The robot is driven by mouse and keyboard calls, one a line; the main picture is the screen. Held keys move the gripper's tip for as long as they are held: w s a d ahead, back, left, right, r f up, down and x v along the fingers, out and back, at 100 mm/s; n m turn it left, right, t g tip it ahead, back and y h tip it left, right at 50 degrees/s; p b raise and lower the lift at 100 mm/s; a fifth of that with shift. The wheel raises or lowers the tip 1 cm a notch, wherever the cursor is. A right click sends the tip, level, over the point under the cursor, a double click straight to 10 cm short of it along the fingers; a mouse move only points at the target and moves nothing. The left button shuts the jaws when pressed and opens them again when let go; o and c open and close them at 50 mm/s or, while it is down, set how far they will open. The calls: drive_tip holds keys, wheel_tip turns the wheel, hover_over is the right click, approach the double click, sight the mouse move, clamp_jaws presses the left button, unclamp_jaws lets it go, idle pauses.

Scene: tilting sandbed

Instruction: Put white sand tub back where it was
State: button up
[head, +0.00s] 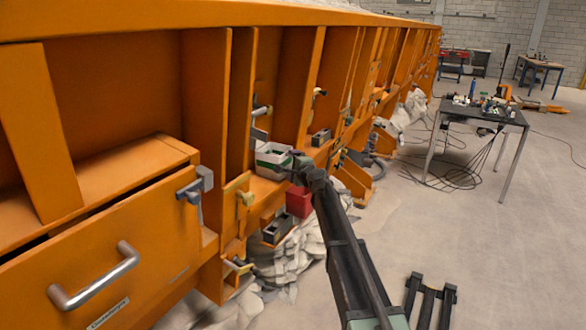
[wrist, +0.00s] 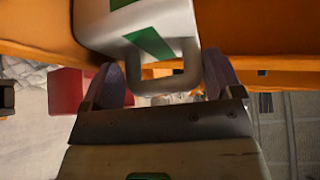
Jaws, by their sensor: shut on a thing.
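The white sand tub (head: 268,163) with a green stripe is at an orange bay of the sandbed frame, at ledge height. In the wrist view the tub (wrist: 165,22) fills the top middle, and its grey handle loop (wrist: 190,72) points towards me. My gripper (head: 300,170) is at the tub's right side in the head view. In the wrist view my gripper (wrist: 165,82) has a finger on each side of the handle and is shut on it. I cannot tell whether the tub's base touches the ledge.
A red bin (head: 299,202) hangs below the ledge, close to my gripper; it also shows in the wrist view (wrist: 66,92). Dark open boxes (head: 276,231) and (head: 321,137) are nearby. Clamps and uprights line the frame.

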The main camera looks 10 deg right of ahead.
drive_tip(key=o, duration=1.4)
